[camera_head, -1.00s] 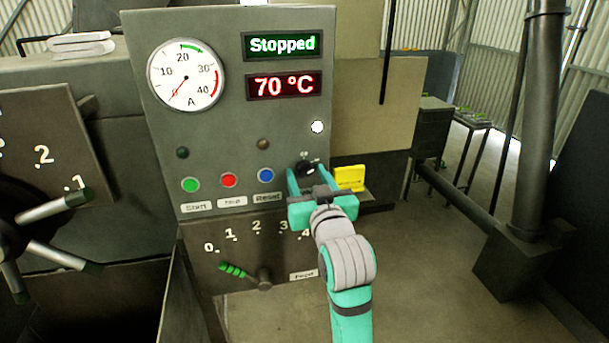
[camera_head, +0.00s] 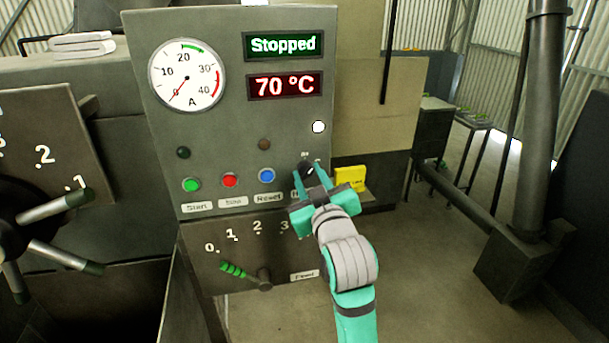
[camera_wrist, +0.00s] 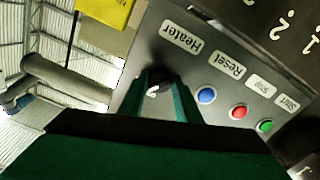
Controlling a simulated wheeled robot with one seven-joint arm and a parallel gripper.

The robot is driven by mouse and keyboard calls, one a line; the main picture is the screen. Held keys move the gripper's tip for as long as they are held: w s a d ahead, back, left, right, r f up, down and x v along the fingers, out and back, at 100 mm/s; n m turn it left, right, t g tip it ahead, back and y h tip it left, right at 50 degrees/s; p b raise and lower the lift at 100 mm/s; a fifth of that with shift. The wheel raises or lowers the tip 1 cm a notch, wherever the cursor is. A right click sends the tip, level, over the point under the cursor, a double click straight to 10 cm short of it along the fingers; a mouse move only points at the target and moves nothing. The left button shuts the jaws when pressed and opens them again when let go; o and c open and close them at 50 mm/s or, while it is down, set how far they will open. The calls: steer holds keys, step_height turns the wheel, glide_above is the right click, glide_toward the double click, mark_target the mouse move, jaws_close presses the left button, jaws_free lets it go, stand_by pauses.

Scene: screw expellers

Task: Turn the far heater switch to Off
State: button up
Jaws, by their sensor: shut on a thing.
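The heater switch is a small black rotary knob (camera_wrist: 158,80) on the grey control panel (camera_head: 235,130), right of the blue Reset button. A "Heater" label (camera_wrist: 181,36) shows beside it in the wrist view. My gripper (camera_head: 308,170) reaches the knob from the front, and its two teal fingers are shut on the knob, one on each side. The fingers and palm hide much of the knob in the head view, so its exact pointer position is hard to read. The display (camera_head: 283,44) reads "Stopped".
Green (camera_head: 191,185), red (camera_head: 230,180) and blue (camera_head: 266,176) buttons sit left of the knob. A feed lever (camera_head: 235,271) is below. A yellow object (camera_head: 349,179) is close on the right. A white round lamp (camera_head: 319,127) is above. Open floor lies to the right.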

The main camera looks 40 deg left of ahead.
steer(key=n, duration=0.4)
steer(key=shift+n, duration=2)
steer(key=shift+r+n, duration=0.1)
steer(key=shift+n, duration=0.2)
steer(key=o, duration=1.1)
steer(key=shift+c, duration=0.2)
